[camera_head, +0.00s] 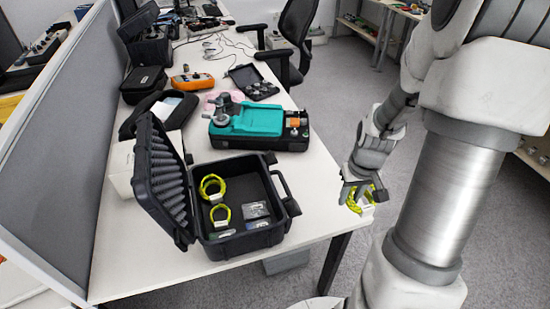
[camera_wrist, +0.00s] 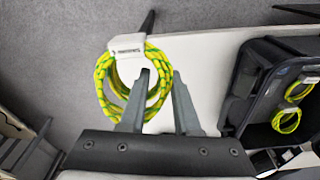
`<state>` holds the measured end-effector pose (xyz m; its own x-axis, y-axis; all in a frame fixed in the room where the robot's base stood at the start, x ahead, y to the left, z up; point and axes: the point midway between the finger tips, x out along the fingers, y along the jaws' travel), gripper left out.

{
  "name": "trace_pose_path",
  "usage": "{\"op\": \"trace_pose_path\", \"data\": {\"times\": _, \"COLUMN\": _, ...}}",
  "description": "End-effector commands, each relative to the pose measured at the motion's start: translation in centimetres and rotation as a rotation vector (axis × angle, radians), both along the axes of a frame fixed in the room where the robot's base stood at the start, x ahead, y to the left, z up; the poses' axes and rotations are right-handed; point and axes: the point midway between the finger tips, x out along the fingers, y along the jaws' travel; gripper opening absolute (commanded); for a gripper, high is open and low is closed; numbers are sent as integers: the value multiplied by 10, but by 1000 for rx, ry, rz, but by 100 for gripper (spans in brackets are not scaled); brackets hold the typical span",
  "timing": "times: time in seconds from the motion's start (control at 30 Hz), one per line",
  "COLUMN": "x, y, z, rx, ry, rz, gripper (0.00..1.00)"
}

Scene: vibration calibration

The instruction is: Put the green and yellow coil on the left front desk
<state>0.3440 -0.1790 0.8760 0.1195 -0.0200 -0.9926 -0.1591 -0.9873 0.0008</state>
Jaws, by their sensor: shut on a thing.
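My gripper (camera_head: 357,190) hangs just off the right edge of the white desk (camera_head: 318,222) in the head view. It is shut on a green and yellow coil (camera_head: 352,203) that has a white tag. In the wrist view the fingers (camera_wrist: 161,78) pinch the right side of the coil (camera_wrist: 103,82), and its loop hangs out to the left. The tag (camera_wrist: 126,47) shows at its top. Part of the coil is hidden behind the fingers. The desk surface (camera_wrist: 205,50) lies below and to the right of the coil in the wrist view.
An open black case (camera_head: 236,247) on the near desk holds two similar coils (camera_head: 212,187) and small packets. A teal device (camera_head: 246,120) stands behind it. An orange meter (camera_head: 193,81) and other cases lie farther back. Grey partition (camera_head: 70,150) on the left. The desk's near-right corner is clear.

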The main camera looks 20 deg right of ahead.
Motion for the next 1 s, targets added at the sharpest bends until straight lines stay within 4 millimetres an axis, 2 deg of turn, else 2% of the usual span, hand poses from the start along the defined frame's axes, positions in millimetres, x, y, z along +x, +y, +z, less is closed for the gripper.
{"op": "trace_pose_path", "data": {"times": 0.17, "x": 20, "y": 17, "z": -18, "rx": 1, "ry": 2, "rz": 8, "gripper": 0}}
{"op": "trace_pose_path", "data": {"times": 0.43, "x": 67, "y": 52, "z": -53, "rx": 0, "ry": 2, "rz": 8, "gripper": 0}}
{"op": "trace_pose_path", "data": {"times": 0.6, "x": 87, "y": 66, "z": -66, "rx": 0, "ry": 0, "rz": 2, "gripper": 0}}
{"op": "trace_pose_path", "data": {"times": 0.77, "x": 93, "y": 70, "z": -72, "rx": 0, "ry": 0, "rz": 1, "gripper": 0}}
{"op": "trace_pose_path", "data": {"times": 1.0, "x": 92, "y": 70, "z": -105, "rx": 1, "ry": 4, "rz": 1, "gripper": 0}}
